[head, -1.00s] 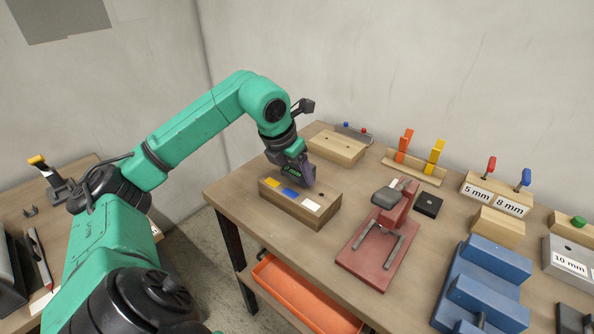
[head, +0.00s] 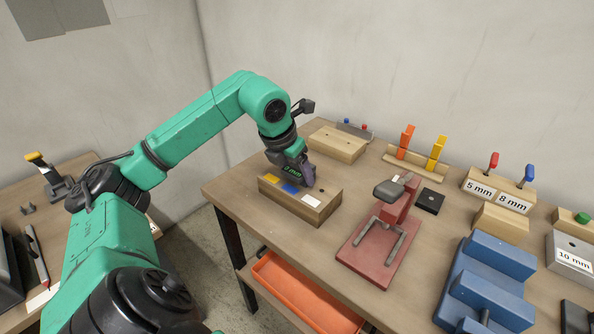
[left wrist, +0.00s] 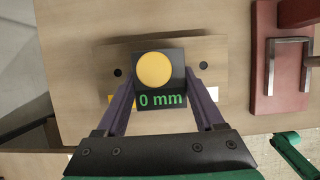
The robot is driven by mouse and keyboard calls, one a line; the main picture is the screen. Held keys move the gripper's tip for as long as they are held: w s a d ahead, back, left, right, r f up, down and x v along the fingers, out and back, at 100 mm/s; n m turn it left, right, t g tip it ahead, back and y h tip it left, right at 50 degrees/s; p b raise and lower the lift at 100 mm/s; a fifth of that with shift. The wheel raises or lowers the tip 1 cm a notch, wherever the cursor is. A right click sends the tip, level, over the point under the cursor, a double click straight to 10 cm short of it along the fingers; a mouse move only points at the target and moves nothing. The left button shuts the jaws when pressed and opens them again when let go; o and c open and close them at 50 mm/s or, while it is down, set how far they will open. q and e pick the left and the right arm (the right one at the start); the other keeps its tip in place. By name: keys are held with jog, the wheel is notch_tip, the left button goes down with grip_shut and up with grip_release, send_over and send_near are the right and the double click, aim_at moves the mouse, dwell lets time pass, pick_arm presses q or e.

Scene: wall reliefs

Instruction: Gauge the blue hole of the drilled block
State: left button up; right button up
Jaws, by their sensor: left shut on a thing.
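The drilled block (head: 327,206) is a wooden block on the bench with yellow, blue and white labels. My left gripper (head: 303,176) is shut on a dark gauge (left wrist: 159,75) with a yellow round top and a green display reading "0 mm" in the left wrist view. The gauge is held over the middle of the block, by the blue label (head: 290,188). In the left wrist view one hole shows on each side of the gauge, and the gauge hides the middle. I cannot tell how far its tip is in the blue hole. My right gripper is not in view.
A red stand (head: 380,245) is right of the block, with a small black block (head: 430,201) behind it. Another wooden block (head: 337,143) lies behind. Blue blocks (head: 490,285) and labelled gauge holders (head: 497,193) are further right. An orange tray (head: 300,290) is below the bench top.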

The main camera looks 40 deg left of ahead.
pick_arm(q)
jog(key=o, duration=1.6)
jog(key=shift+c, duration=0.2)
jog(key=p+v, duration=0.3)
jog(key=v, duration=1.1)
jog(key=shift+r, duration=0.25)
jog(key=shift+d+r, duration=0.1)
